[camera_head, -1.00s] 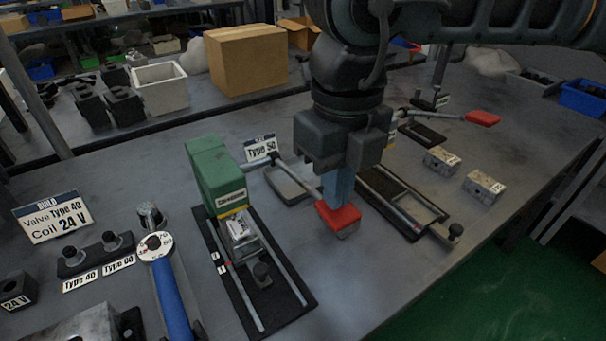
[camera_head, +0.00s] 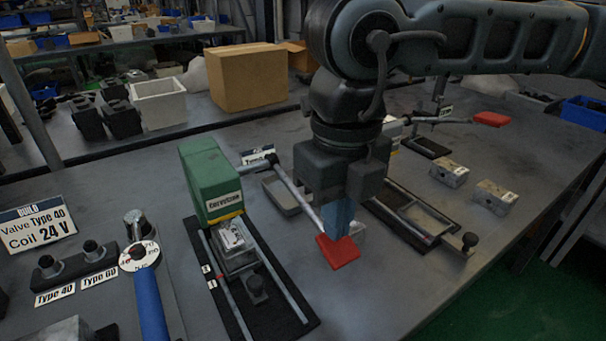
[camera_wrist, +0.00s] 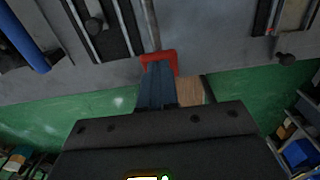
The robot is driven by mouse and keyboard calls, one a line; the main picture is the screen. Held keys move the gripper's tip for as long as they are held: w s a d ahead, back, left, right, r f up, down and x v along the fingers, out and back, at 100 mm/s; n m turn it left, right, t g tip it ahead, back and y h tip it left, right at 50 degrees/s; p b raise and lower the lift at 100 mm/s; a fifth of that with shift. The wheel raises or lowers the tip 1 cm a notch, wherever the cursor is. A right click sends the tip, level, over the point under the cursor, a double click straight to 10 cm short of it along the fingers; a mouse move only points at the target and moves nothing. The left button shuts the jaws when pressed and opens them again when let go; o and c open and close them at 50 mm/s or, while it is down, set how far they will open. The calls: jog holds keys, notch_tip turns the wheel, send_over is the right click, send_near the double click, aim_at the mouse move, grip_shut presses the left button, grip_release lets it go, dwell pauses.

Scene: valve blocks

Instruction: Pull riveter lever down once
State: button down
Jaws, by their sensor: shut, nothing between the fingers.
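The green riveter (camera_head: 209,178) stands over a black base with rails. Its grey lever (camera_head: 298,194) slopes down to the right and ends in a red handle (camera_head: 338,253). My gripper (camera_head: 338,236) is shut and empty, its blue fingertips at the upper side of the red handle. They look to be touching it, but contact is hard to tell. In the wrist view, the shut fingers (camera_wrist: 157,75) overlap the red handle (camera_wrist: 172,55) and hide part of it. A metal block (camera_head: 236,242) sits under the riveter head.
A second lever with a red handle (camera_head: 490,119) is at the back right. A slide fixture (camera_head: 420,215) lies right of my gripper, with two metal blocks (camera_head: 450,173) beyond. A blue-handled tool (camera_head: 150,290) is at left. The table front near the handle is clear.

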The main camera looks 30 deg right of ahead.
jog(key=shift+f+b, duration=2.1)
jog(key=shift+f, duration=0.05)
notch_tip(320, 180, up, 18)
jog(key=p, duration=0.8)
jog(key=shift+f, duration=0.15)
